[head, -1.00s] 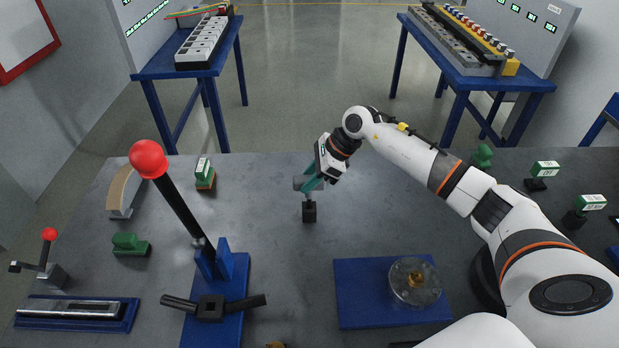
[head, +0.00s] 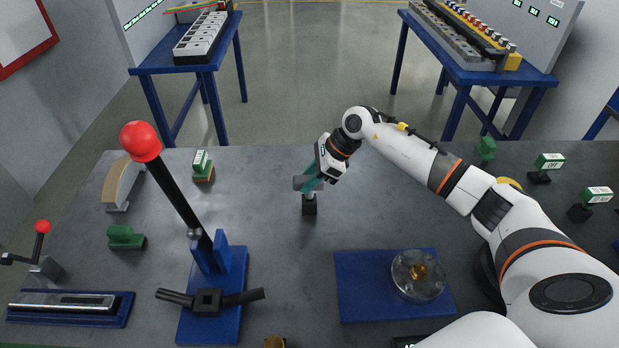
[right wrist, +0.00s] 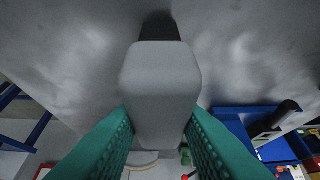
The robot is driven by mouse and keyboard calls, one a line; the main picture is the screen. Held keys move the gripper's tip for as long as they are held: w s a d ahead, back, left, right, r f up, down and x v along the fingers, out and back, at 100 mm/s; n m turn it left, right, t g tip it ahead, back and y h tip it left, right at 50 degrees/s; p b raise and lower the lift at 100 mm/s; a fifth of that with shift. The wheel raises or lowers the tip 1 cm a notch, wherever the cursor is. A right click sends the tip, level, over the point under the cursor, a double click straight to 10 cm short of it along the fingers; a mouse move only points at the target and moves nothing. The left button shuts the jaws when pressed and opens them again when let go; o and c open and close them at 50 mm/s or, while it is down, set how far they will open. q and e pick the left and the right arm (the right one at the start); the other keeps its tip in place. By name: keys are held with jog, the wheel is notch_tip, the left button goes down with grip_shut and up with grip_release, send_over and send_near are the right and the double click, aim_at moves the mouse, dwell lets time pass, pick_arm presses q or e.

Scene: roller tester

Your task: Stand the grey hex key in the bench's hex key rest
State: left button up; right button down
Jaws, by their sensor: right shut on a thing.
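The grey hex key (head: 301,183) is held in my right gripper (head: 313,181) above the middle of the bench. Its thick grey end shows between the teal fingers. In the right wrist view the grey piece (right wrist: 160,85) fills the space between both fingers (right wrist: 160,128). A small black block (head: 309,207), which looks like the hex key rest, stands directly beneath the key. Its dark top also shows beyond the grey piece in the right wrist view (right wrist: 159,27). I cannot tell whether the key's lower end is inside it. My left gripper is out of view.
A tall lever with a red ball (head: 141,141) stands left on a blue base. Green-handled stamps (head: 125,237) stand around the bench. The bench around the black block is clear.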

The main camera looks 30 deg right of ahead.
jog(key=shift+f, duration=0.15)
jog(key=c, duration=1)
grip_release()
jog(key=shift+d, duration=0.1)
jog(key=shift+s+d+r, duration=0.1)
jog(key=shift+d+r, duration=0.1)
jog(key=shift+r, duration=0.2)
jog(key=b+v, duration=0.3)
jog(key=v, duration=0.8)
jog(key=shift+r, duration=0.1)
